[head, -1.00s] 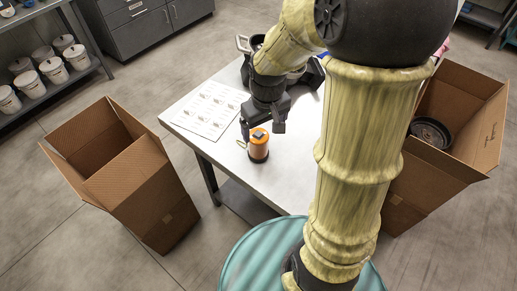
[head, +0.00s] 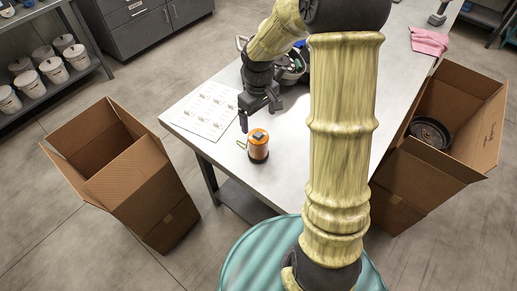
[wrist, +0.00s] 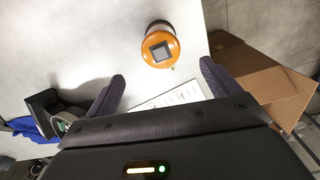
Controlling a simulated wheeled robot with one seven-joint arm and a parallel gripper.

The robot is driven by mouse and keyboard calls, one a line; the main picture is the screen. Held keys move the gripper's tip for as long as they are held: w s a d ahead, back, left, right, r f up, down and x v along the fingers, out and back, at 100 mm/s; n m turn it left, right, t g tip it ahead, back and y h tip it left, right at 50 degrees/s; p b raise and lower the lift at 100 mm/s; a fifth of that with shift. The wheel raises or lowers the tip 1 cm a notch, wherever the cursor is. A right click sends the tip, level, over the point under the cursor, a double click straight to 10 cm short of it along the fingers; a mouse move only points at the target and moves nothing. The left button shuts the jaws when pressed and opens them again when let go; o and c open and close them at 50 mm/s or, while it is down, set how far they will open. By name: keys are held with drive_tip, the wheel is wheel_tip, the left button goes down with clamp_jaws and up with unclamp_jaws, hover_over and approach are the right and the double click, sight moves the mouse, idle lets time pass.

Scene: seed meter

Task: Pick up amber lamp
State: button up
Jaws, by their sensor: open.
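The amber lamp (head: 258,147) is a short orange cylinder with a dark base and a dark square on its top. It stands upright on the pale table (head: 290,180) near the table's front left edge. In the wrist view the lamp (wrist: 160,47) is seen from above, beyond my fingertips. My gripper (head: 259,118) is open and empty, behind the lamp and apart from it. In the wrist view the fingers of my gripper (wrist: 165,85) are spread wide, with bare table and part of a printed sheet between them.
A printed sheet (head: 205,110) lies left of the lamp. A dark container (head: 292,68) stands behind my gripper. Open cardboard boxes stand left (head: 130,170) and right (head: 440,150) of the table; the right one holds a dark round part (head: 430,132). A pink cloth (head: 429,41) lies at the back right.

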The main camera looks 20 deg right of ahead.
sight(259, 134)
wheel_tip(259, 134, down, 8)
drive_tip(key=shift+f+p, duration=0.1)
drive_tip(key=shift+p, duration=0.35)
drive_tip(key=shift+f, duration=0.1)
drive_tip(key=shift+f+p, duration=0.85)
drive_tip(key=shift+f, duration=1.65)
drive_tip(key=c, duration=1)
drive_tip(key=shift+c, duration=0.2)
drive_tip(key=shift+r, duration=0.1)
